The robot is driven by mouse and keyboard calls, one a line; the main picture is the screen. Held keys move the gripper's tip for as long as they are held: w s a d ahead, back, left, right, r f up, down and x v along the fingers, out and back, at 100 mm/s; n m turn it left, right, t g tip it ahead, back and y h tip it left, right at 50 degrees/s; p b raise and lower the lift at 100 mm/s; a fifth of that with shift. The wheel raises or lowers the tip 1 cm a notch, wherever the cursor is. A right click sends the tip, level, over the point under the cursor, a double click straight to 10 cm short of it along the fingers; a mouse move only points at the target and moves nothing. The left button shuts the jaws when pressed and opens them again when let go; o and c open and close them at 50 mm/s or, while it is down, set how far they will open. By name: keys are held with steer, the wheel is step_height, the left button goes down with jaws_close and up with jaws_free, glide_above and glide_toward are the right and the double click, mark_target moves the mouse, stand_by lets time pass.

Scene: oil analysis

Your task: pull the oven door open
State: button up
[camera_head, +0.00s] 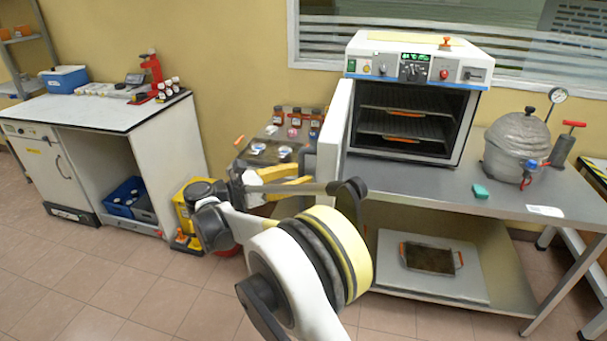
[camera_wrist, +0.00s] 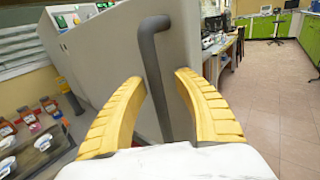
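The white oven (camera_head: 418,62) stands on the grey bench at the back right in the head view. Its door (camera_head: 336,125) is swung wide open on the left side, seen nearly edge-on, and the racks inside are exposed. The door also fills the upper middle of the wrist view (camera_wrist: 105,55). Its dark grey bar handle (camera_wrist: 155,65) runs up between the two yellow fingers of my gripper (camera_wrist: 159,78). The fingers are spread apart on either side of the handle. Whether either finger touches it cannot be told. In the head view my arm partly hides the gripper.
A tray (camera_head: 430,258) lies on the lower shelf. A white-topped cabinet (camera_head: 95,113) stands left. Tiled floor (camera_head: 100,285) is clear at the front left.

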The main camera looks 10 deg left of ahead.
steer(key=shift+w+d+r, duration=0.1)
steer(key=shift+w, duration=0.05)
steer(key=v, duration=1.2)
